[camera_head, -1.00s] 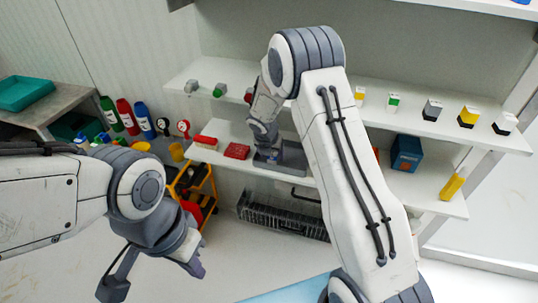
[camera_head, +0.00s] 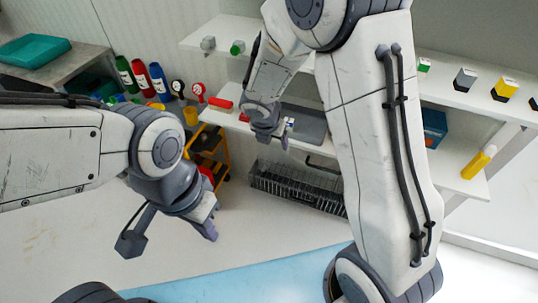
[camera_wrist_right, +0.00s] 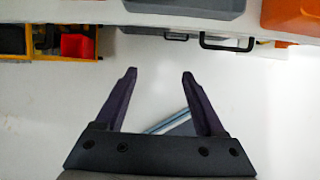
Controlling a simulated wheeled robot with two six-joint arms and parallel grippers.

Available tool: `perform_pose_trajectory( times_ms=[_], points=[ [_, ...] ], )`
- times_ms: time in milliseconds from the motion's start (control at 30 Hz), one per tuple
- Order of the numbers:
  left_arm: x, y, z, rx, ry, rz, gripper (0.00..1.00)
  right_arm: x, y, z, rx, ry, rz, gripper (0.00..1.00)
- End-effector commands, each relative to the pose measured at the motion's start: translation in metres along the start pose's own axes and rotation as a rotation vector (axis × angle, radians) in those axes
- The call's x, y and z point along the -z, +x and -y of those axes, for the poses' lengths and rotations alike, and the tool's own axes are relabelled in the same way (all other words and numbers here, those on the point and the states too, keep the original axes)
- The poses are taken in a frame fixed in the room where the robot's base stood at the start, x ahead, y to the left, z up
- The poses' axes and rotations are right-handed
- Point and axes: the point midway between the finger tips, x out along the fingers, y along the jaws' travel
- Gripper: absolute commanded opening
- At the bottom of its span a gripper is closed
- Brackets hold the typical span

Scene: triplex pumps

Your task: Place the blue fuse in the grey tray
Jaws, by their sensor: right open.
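The grey tray (camera_head: 310,125) lies on the lower shelf, partly hidden behind my right arm. A grey surface, likely this tray, shows at the top edge of the right wrist view (camera_wrist_right: 185,5). My right gripper (camera_head: 268,136) is in front of that shelf in the head view. I cannot clearly make out the blue fuse; a tiny blue-and-white patch shows beside the right gripper. My left gripper (camera_head: 209,226) hangs low at left, its fingers seen too poorly to judge.
A black wire rack (camera_head: 297,186) stands beneath. A yellow trolley (camera_head: 210,150) and coloured bottles (camera_head: 142,80) are at left. Small blocks (camera_head: 464,80) line the upper shelf. Open floor lies in front.

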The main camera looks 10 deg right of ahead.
Motion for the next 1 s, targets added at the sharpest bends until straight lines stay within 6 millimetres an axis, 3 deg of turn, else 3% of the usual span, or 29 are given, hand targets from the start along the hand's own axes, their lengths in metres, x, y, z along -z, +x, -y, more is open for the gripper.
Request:
perform_pose_trajectory(
  times_ms=[167,400,600,800,1000],
  points=[
    [0.0,0.0,0.0,0.0,0.0,0.0,0.0,0.023,-0.046,0.006,0.001,0.321,-0.021,0.71],
    [0.0,0.0,0.0,0.0,0.0,0.0,0.0,0.103,-0.134,0.041,0.079,1.109,-0.164,0.71],
    [0.0,0.0,0.0,0.0,0.0,0.0,0.0,0.17,-0.183,0.075,0.241,1.616,-0.303,0.71],
    [0.0,0.0,0.0,0.0,0.0,0.0,0.0,0.206,-0.206,0.087,0.364,1.837,-0.365,0.71],
    [0.0,0.0,0.0,0.0,0.0,0.0,0.0,0.21,-0.208,0.088,0.382,1.865,-0.37,0.71]
  ],
)
